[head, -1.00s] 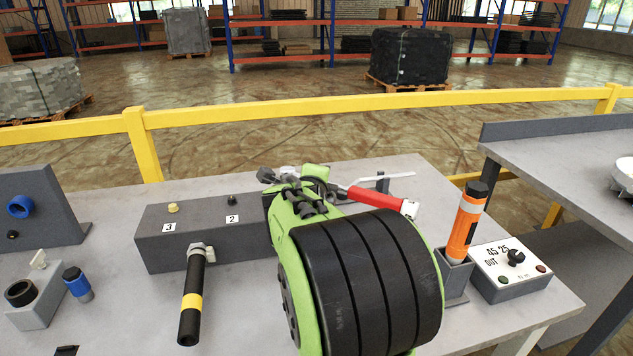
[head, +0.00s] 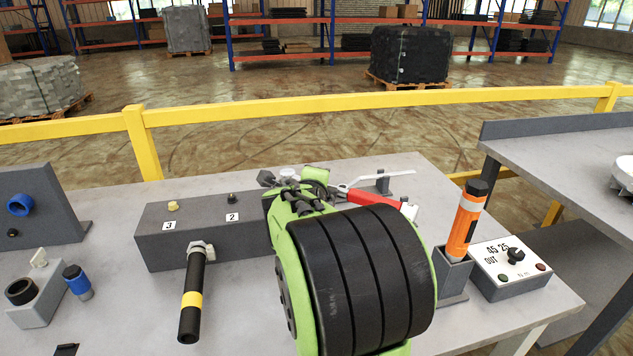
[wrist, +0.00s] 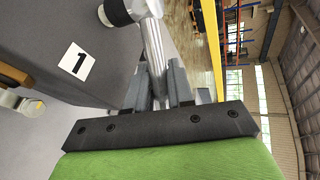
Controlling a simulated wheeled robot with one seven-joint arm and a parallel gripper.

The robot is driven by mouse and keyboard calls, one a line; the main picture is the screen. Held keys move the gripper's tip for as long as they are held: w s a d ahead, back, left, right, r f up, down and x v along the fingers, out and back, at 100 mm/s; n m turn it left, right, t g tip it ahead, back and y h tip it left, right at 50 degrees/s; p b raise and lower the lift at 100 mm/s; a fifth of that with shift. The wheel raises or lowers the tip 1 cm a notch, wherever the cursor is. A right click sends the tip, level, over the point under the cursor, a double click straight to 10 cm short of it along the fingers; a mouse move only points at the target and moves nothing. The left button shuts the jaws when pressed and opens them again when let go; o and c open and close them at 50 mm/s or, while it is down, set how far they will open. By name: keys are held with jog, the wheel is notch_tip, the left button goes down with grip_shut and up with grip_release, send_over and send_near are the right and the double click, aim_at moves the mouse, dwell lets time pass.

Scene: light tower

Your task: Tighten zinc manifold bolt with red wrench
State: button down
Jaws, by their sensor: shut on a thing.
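The red wrench (head: 376,199) shows in the head view beside the right side of my arm. Its red handle slants down to the right and ends in a pale tip. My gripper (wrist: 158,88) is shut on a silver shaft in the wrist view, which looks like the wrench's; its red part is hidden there. The shaft reaches up towards a pale round fitting (wrist: 117,10) by the block. I cannot tell whether they touch. The dark grey manifold block (head: 165,245) carries labels 3 and 2; label 1 (wrist: 78,61) shows in the wrist view. My arm hides the block's right end in the head view.
A black tube with a yellow band (head: 192,300) juts from the block's front. An orange tool (head: 464,225) stands in a holder beside a control box (head: 510,268). Blue fittings are at the left. A yellow rail (head: 350,106) runs behind the bench.

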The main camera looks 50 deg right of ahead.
jog(key=shift+f, duration=0.4)
jog(key=c, duration=1.7)
grip_release()
grip_shut()
jog(key=shift+a, duration=0.1)
jog(key=shift+a+f+m+g, duration=0.1)
jog(key=shift+a+m+g, duration=0.1)
jog(key=shift+m+g, duration=0.1)
jog(key=shift+s+a+m+g+h, duration=0.1)
jog(key=shift+a+m+g+h, duration=0.1)
jog(key=shift+m+g+h, duration=0.25)
jog(key=shift+a+f+m+g+h, duration=0.1)
jog(key=shift+a+m+g+h, duration=0.3)
jog(key=shift+m+g, duration=0.3)
